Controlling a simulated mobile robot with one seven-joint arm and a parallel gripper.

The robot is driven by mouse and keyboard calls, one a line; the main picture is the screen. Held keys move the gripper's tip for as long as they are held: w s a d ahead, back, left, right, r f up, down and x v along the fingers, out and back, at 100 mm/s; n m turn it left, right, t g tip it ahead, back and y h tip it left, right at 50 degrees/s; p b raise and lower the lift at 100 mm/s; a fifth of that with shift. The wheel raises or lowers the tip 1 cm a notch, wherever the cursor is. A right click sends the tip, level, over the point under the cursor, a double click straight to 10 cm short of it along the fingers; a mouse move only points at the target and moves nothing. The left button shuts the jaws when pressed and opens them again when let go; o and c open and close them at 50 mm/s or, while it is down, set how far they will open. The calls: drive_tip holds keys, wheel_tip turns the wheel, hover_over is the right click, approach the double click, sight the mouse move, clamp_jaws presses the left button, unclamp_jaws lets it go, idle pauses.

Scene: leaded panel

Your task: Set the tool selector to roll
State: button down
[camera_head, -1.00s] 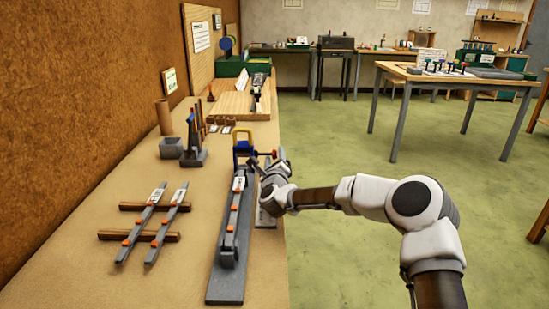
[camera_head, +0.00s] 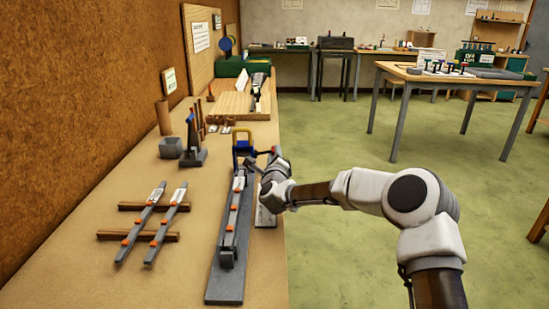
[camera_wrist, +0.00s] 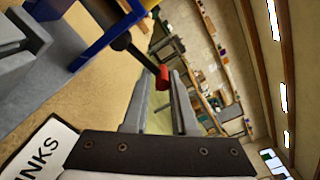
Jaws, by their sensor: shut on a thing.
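The frame's blue part also shows in the wrist view (camera_wrist: 108,38). A dark lever (camera_wrist: 140,57) with a red tip (camera_wrist: 162,77) reaches out from beside the frame. My gripper (camera_head: 272,160) is at the right of the frame in the head view. In the wrist view my gripper (camera_wrist: 158,90) has its fingers closed around the red tip. No selector marking for roll is legible.
Two grey bars (camera_head: 142,222) lie across brown rods (camera_head: 113,235) on the left of the bench. A grey upright stand (camera_head: 192,146) and a small grey box (camera_head: 171,148) are behind them. Open green floor lies right.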

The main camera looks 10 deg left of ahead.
drive_tip(key=shift+s+a+r+n, duration=0.15)
drive_tip(key=shift+a+r+n, duration=0.5)
drive_tip(key=shift+n, duration=1)
drive_tip(key=shift+s+a+r+n, duration=0.1)
drive_tip(key=shift+a+r+n, duration=0.25)
drive_tip(key=shift+r+n, duration=0.9)
drive_tip(key=shift+s+a+r+n, duration=0.15)
drive_tip(key=shift+a+r+n, duration=0.35)
drive_tip(key=shift+n, duration=1.5)
drive_tip(key=shift+s+a, duration=0.1)
drive_tip(key=shift+a, duration=0.05)
drive_tip(key=c, duration=0.8)
unclamp_jaws()
drive_tip(key=shift+a+f, duration=0.1)
drive_tip(key=shift+a, duration=0.05)
drive_tip(key=shift+o, duration=0.2)
